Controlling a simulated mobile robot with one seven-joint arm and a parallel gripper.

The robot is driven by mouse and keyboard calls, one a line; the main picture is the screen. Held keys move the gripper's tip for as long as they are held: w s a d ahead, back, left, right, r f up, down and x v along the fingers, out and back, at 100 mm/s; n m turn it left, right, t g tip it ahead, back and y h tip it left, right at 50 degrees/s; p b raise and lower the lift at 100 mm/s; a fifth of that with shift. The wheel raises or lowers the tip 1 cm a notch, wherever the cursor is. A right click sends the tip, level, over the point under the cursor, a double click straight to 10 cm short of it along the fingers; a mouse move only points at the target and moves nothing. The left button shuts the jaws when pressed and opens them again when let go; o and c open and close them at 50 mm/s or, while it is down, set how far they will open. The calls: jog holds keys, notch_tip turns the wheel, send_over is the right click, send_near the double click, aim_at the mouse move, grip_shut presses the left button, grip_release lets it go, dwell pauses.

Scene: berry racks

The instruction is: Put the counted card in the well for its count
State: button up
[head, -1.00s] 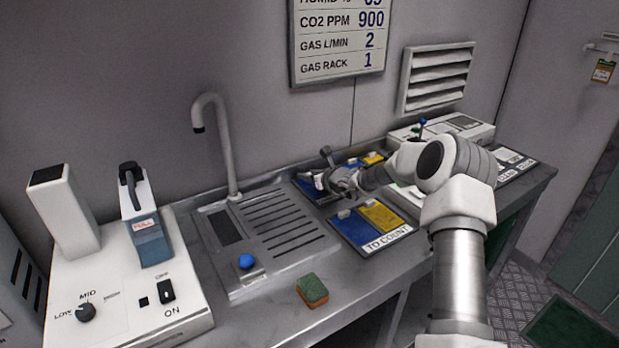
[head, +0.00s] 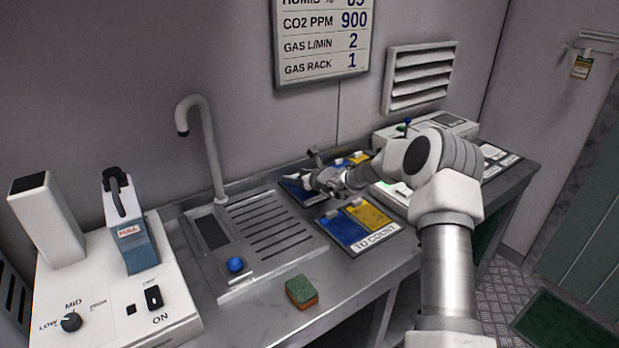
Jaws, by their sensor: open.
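My gripper (head: 312,176) is open at the back of the bench, over the left part of a rear tray that holds a blue card (head: 297,188) and a yellow card (head: 360,157). My arm hides part of that tray. Whether the jaws touch anything there is too small to tell. In front of it lies a tray labelled TO COUNT (head: 376,238), with a blue card (head: 344,228) on its left and a yellow card (head: 369,213) on its right. No well numbers are readable.
A drainer with slots (head: 270,235), a tap (head: 205,145) and a blue knob (head: 235,265) are to the left. A green and brown sponge (head: 301,292) lies near the front edge. A white machine with dials (head: 105,310) stands far left. A white device (head: 440,128) is behind my arm.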

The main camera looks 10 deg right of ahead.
jog(key=p+v, duration=0.1)
jog(key=v, duration=1)
jog(key=shift+s+d, duration=0.1)
jog(key=shift+s, duration=0.05)
